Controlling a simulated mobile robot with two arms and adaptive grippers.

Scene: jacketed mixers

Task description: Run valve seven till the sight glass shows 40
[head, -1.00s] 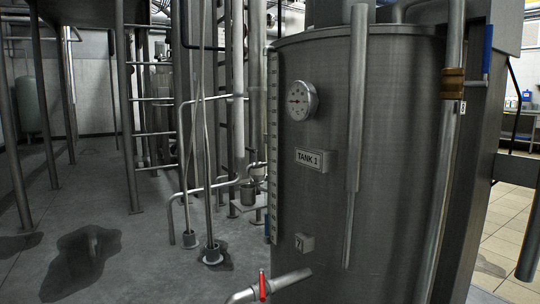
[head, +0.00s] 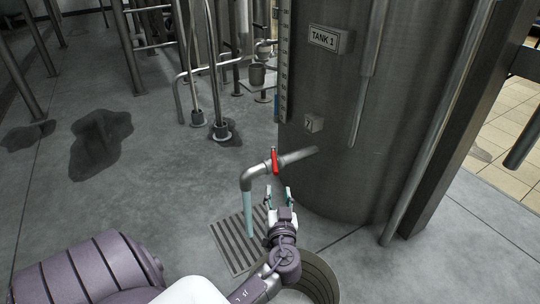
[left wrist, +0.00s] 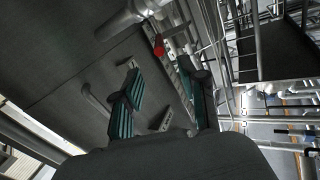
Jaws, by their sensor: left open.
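The steel tank (head: 350,80) bears a "TANK 1" plate and a small plate marked 7 (head: 314,123). Below the 7 plate, a drain pipe (head: 298,156) carries a red valve handle (head: 274,160) standing across it. A pale blue-green stream (head: 248,213) runs down from the pipe's elbow to the floor grate (head: 226,238). The sight glass strip (head: 285,65) is on the tank's left side; its level is too small to read. My left gripper (head: 279,190) is open and empty, just below the handle. In the left wrist view the handle (left wrist: 159,46) is beyond the open fingers (left wrist: 162,66).
Thin standing pipes (head: 218,80) and a wet patch (head: 98,140) are left of the tank. A round ribbed opening or ring (head: 322,275) lies on the floor beside my left arm.

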